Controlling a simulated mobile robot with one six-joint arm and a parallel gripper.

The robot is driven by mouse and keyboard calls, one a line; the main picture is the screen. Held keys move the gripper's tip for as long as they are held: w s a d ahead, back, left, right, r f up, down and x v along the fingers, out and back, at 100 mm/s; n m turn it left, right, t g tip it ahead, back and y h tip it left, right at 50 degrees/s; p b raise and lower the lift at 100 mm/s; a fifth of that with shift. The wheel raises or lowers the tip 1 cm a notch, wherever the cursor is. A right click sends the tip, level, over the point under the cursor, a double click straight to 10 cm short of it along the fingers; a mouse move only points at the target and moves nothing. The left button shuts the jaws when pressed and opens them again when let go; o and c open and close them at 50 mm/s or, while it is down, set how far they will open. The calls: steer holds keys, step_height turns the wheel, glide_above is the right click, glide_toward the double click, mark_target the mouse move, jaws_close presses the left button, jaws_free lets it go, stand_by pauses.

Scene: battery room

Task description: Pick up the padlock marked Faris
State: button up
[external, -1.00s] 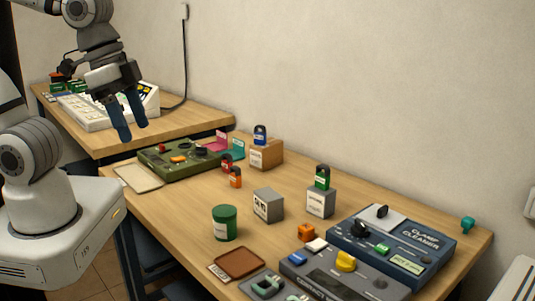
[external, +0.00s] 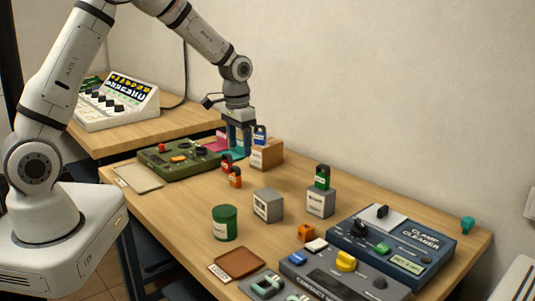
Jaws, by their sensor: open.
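Several padlocks are in view, and their name labels are too small to read, so I cannot tell which is marked Faris. A blue padlock (external: 260,137) stands on a wooden block (external: 267,155). A red padlock (external: 226,164) and an orange padlock (external: 235,178) stand close together on the table. A green padlock (external: 323,177) stands on a grey block (external: 320,203). My gripper (external: 239,152) points down, open and with nothing seen between its fingers. In the picture it is just left of the blue padlock and above the red one. It partly covers the teal piece behind.
A green panel (external: 180,160) with knobs lies left of my gripper. A grey box (external: 268,205), a green can (external: 225,222) and a brown tray (external: 240,262) stand nearer the front. A blue clamp cleaner (external: 392,246) fills the right. Bare tabletop lies between them.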

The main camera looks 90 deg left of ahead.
steer(key=n, duration=0.1)
glide_above(234, 167)
steer(key=f, duration=0.5)
steer(key=shift+w+d+f, duration=0.2)
steer(key=shift+d+f, duration=0.1)
steer(key=shift+d, duration=0.1)
steer(key=shift+s+a+f, duration=0.1)
steer(key=shift+a+f, duration=0.05)
steer(key=shift+f, duration=0.2)
steer(key=f, duration=0.2)
steer(key=f+p, duration=0.1)
steer(key=f, duration=0.2)
steer(key=f+p, duration=0.1)
steer(key=f, duration=0.1)
steer(key=shift+s+a+f, duration=0.1)
steer(key=shift+a+f, duration=0.05)
steer(key=shift+a, duration=0.15)
steer(key=shift+c, duration=0.3)
steer(key=c, duration=1.1)
